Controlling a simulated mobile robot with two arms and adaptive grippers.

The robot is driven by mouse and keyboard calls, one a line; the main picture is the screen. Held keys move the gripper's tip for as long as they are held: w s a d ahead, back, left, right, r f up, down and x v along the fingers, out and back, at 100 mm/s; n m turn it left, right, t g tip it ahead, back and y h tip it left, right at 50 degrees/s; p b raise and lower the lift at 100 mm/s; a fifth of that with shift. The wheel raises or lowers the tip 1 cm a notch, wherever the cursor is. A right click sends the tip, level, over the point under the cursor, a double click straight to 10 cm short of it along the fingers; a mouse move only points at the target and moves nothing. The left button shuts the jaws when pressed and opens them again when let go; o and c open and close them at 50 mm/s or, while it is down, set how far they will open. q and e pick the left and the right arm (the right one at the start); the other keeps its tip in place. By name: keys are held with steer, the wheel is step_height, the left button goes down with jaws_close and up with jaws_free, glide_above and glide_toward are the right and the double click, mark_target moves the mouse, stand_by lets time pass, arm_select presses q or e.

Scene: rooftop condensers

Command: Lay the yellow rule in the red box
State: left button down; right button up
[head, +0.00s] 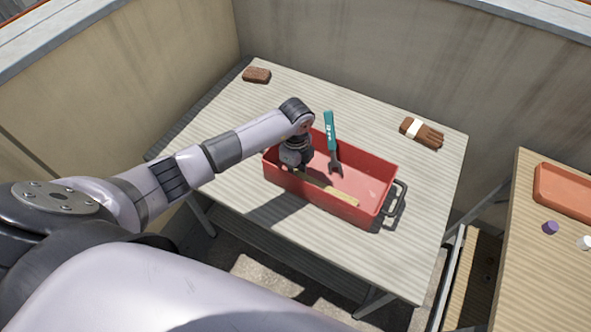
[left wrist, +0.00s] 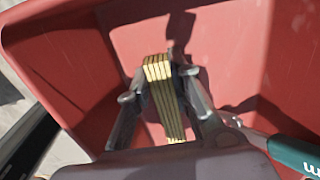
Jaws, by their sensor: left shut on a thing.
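The red box (head: 378,178) stands on the table, with a black handle at its right end. The yellow rule (head: 335,192), folded into a narrow bar, is inside the box outline along its near wall. It also shows in the left wrist view (left wrist: 160,88), between the fingers of my left gripper (left wrist: 165,90). My left gripper is shut on the rule, low in the box's left part. In the head view my wrist hides the rule's left end and the fingertips. I cannot tell whether the rule touches the box floor. My right gripper is not in view.
A teal-handled wrench (head: 331,135) leans in the box against its far wall. A second table (head: 530,220) at right holds an orange tray (head: 565,190) and small caps. Walls stand behind.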

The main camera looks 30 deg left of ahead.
arm_select(q)
steer(key=c, duration=1.4)
jaws_free()
steer(key=shift+f, duration=0.1)
steer(key=shift+c, duration=0.2)
step_height(320, 180, up, 12)
steer(key=shift+r+b, duration=0.2)
steer(key=shift+b, duration=0.2)
